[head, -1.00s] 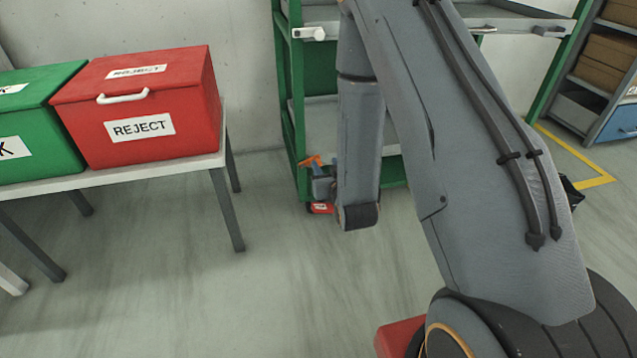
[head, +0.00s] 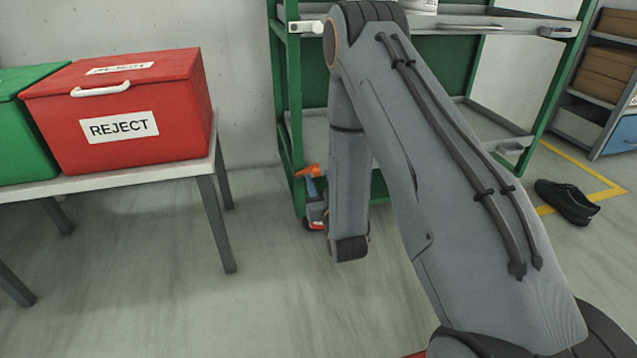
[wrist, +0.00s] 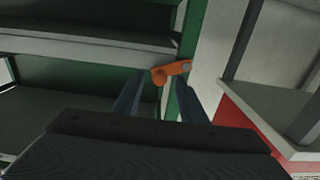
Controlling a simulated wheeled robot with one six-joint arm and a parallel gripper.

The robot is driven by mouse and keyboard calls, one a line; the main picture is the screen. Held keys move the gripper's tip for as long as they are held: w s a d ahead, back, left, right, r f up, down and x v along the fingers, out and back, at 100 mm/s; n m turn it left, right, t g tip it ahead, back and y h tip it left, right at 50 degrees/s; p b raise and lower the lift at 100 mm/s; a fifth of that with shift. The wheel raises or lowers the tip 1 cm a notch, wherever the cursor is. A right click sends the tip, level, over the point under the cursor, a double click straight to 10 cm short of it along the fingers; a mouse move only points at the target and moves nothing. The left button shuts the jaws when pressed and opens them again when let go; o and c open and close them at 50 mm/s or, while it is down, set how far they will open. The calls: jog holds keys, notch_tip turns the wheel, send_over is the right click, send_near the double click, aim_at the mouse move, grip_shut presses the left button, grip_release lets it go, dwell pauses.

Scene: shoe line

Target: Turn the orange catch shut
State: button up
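The orange catch (head: 308,171) is low on the green front post of the rack, left of my arm. In the wrist view the catch (wrist: 174,70) is a short orange lever, lying nearly level and tilted, with a rounded knob at its left end and its right end on the green post. My gripper (wrist: 160,88) is open, its two fingers apart, with the catch just beyond and between the tips. I cannot tell whether a finger touches it. In the head view my gripper (head: 314,187) is just below the catch, partly hidden by my arm.
The green rack (head: 285,110) has grey shelves beside my gripper. A red REJECT box (head: 130,145) stands on a table (head: 185,172) at left, next to a green box (head: 25,150). A black shoe (head: 567,203) lies on the floor at right. Floor between table and rack is clear.

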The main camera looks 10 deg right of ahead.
jog(key=shift+w, duration=0.55)
grip_shut()
jog(key=shift+d+f+m+p, duration=0.1)
jog(key=shift+f+m+p, duration=0.4)
jog(key=shift+m+p, duration=0.75)
jog(key=shift+d+f+m+p, duration=0.1)
jog(key=shift+f+m+p, duration=0.4)
jog(key=shift+m+p, duration=0.75)
grip_release()
jog(key=shift+s, duration=0.1)
